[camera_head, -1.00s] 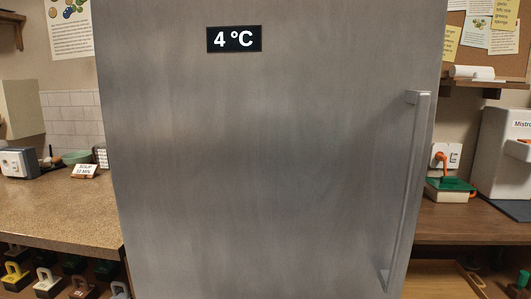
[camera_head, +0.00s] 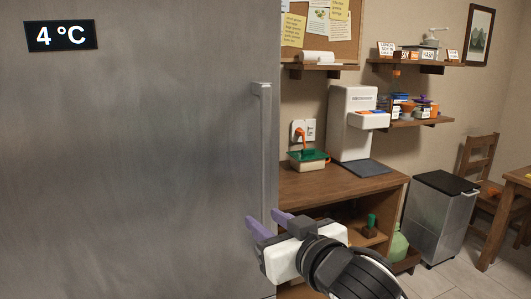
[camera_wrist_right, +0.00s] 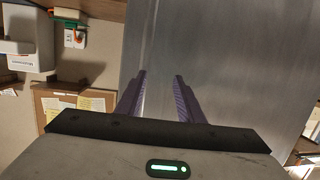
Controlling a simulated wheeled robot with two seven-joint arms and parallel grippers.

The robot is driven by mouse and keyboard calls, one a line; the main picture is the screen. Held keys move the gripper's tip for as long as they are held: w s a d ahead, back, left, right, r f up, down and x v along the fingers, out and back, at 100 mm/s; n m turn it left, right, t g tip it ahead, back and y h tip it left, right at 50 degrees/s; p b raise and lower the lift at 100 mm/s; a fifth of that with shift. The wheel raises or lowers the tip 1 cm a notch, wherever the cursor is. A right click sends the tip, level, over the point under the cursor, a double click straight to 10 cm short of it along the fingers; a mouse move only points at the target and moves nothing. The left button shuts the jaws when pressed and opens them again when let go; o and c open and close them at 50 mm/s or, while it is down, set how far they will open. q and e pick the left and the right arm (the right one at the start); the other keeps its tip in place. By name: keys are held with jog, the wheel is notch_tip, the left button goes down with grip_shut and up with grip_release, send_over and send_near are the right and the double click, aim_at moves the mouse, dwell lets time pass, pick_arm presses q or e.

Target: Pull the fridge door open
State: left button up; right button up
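The fridge door (camera_head: 130,160) is brushed grey metal and fills the left of the head view, with a "4 °C" display (camera_head: 61,35) on it. It looks shut. Its long vertical handle (camera_head: 264,150) is near the door's right edge. My right gripper (camera_head: 267,220) is at the lower part of the handle, its purple fingers apart. In the right wrist view the open fingers (camera_wrist_right: 160,77) point at the grey door (camera_wrist_right: 230,60). I cannot tell whether they touch the handle. My left gripper is out of view.
Right of the fridge is a wooden counter (camera_head: 340,188) with a white coffee machine (camera_head: 352,125) and a green-topped box (camera_head: 308,160). A bin (camera_head: 440,215), chair (camera_head: 478,170) and table (camera_head: 515,195) stand farther right. Some floor between them is clear.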

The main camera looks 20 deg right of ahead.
aim_at(268, 140)
notch_tip(268, 140, up, 14)
jog(key=s+d+m+t+h, duration=0.1)
jog(key=s+d+t+h, duration=0.1)
jog(key=s, duration=0.1)
jog(key=w+p, duration=0.2)
jog(key=w, duration=0.8)
jog(key=shift+w+d, duration=0.15)
jog(key=shift+w, duration=0.1)
grip_shut()
